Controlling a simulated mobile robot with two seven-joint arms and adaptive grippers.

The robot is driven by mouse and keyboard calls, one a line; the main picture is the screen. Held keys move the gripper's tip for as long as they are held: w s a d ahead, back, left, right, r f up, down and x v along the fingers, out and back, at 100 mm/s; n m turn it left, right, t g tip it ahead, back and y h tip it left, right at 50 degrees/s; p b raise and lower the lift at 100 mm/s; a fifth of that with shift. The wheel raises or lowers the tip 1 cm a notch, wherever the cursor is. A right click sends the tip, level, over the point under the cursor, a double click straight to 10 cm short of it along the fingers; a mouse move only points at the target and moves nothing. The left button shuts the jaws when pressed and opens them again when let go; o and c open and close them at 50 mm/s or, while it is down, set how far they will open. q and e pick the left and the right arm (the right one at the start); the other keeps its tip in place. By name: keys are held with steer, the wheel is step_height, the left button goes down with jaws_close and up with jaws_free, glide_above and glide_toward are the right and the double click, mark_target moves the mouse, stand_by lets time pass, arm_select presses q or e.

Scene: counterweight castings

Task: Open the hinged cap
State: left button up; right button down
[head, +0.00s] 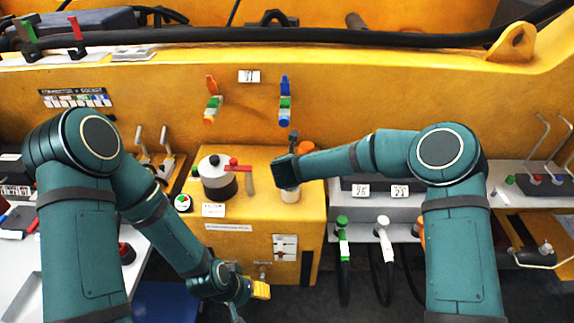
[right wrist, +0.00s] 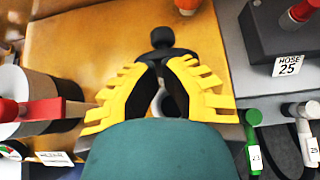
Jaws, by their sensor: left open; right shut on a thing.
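In the right wrist view, a black part with a round knob (right wrist: 162,39), apparently the hinged cap, sits between the yellow fingers of my right gripper (right wrist: 161,68), which is shut on it. Below it, a grey ring with a dark inside shows between the fingers. I cannot tell how far the cap is tilted. In the head view, the right gripper's dark body covers the cap; a pale neck (head: 290,195) shows below it on the yellow block. My left gripper (head: 250,296) is open and empty, low in front of the block.
A white and black canister (head: 216,176) with a red lever stands left of the neck. An orange knob (head: 305,147) is behind the right wrist. Hose couplings (head: 342,225) hang at the right shelf. Levers (head: 155,150) stand at the left. The floor before the block is dark.

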steer(key=shift+w+a, duration=0.1)
steer(key=shift+w, duration=0.15)
steer(key=shift+w+r+b, duration=0.3)
steer(key=shift+w+b, duration=0.15)
steer(key=shift+b, duration=0.15)
steer(key=shift+w, duration=0.25)
steer(key=shift+r, duration=0.1)
